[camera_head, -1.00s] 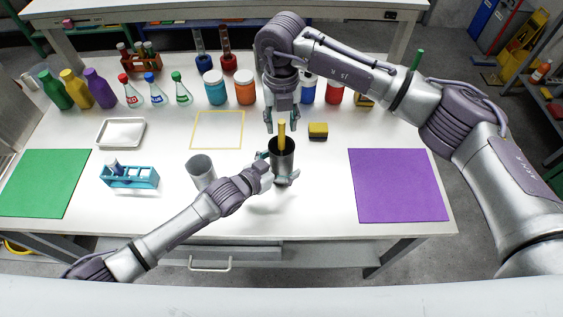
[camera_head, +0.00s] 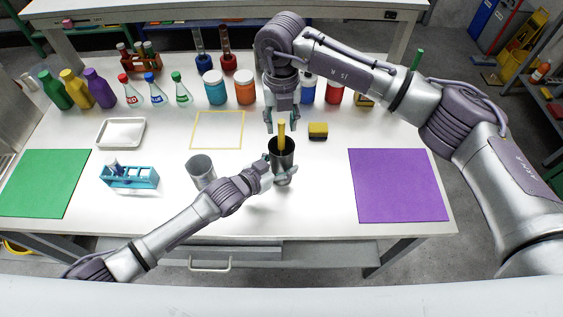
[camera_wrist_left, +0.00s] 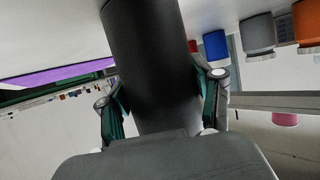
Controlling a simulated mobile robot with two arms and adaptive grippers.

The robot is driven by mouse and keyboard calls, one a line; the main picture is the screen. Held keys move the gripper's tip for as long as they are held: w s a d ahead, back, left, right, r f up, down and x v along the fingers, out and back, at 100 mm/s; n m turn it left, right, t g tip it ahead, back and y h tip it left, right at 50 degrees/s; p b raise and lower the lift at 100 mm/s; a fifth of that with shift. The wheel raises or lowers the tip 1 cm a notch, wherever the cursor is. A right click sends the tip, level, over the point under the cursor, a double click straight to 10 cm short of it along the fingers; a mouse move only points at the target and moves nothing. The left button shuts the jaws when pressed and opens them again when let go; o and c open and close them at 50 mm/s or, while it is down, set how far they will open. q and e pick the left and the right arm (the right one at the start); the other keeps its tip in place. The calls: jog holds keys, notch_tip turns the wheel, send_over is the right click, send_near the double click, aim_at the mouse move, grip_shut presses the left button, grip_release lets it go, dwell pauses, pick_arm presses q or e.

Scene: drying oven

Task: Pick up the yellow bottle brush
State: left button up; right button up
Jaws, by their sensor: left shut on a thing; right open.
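The yellow bottle brush (camera_head: 281,132) stands upright in a dark metal cup (camera_head: 283,160), with only its yellow upper part showing above the rim. My left gripper (camera_head: 281,172) is shut on the cup low on its sides. In the left wrist view the dark cup (camera_wrist_left: 155,60) rises between the two fingers of the left gripper (camera_wrist_left: 165,100). My right gripper (camera_head: 282,122) points straight down, open, just above the brush with its fingers on either side of the brush's top. The lower part of the brush is hidden inside the cup.
A second metal cup (camera_head: 201,170) stands left of the held one. A yellow sponge (camera_head: 318,130) lies to the right. A blue rack (camera_head: 130,177) and white tray (camera_head: 121,132) are on the left. Bottles and jars line the back. A purple mat (camera_head: 398,186) lies clear at right.

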jog(key=shift+o, duration=0.4)
jog(key=s+a+r+n+y, duration=0.35)
jog(key=a+y, duration=0.25)
jog(key=a, duration=0.3)
jog(key=s+a+r+n+y, duration=0.2)
jog(key=a+n+y, duration=0.25)
jog(key=a, duration=0.35)
jog(key=s+a+r+n+t+y, duration=0.1)
jog(key=s+a+r+t+y, duration=0.15)
jog(key=r+y, duration=0.3)
jog(key=s+a+r+t+y, duration=0.1)
jog(key=s+r+t+y, duration=0.15)
jog(key=r+y, duration=0.35)
jog(key=w+d+m+t+h, duration=0.5)
jog(key=d+m+t+h, duration=0.6)
jog(key=t, duration=0.3)
jog(key=s+d+f+n+g+h, duration=0.1)
jog(key=s+d+f+g+h, duration=0.2)
jog(key=d+f+h, duration=0.3)
jog(key=s+d+f+g+h, duration=0.2)
jog(key=d+f+h, duration=0.2)
jog(key=f, duration=0.4)
jog(key=shift+g, duration=0.3)
jog(key=x, duration=1.1)
jog(key=shift+w+d, duration=0.15)
jog(key=shift+w, duration=0.1)
grip_shut()
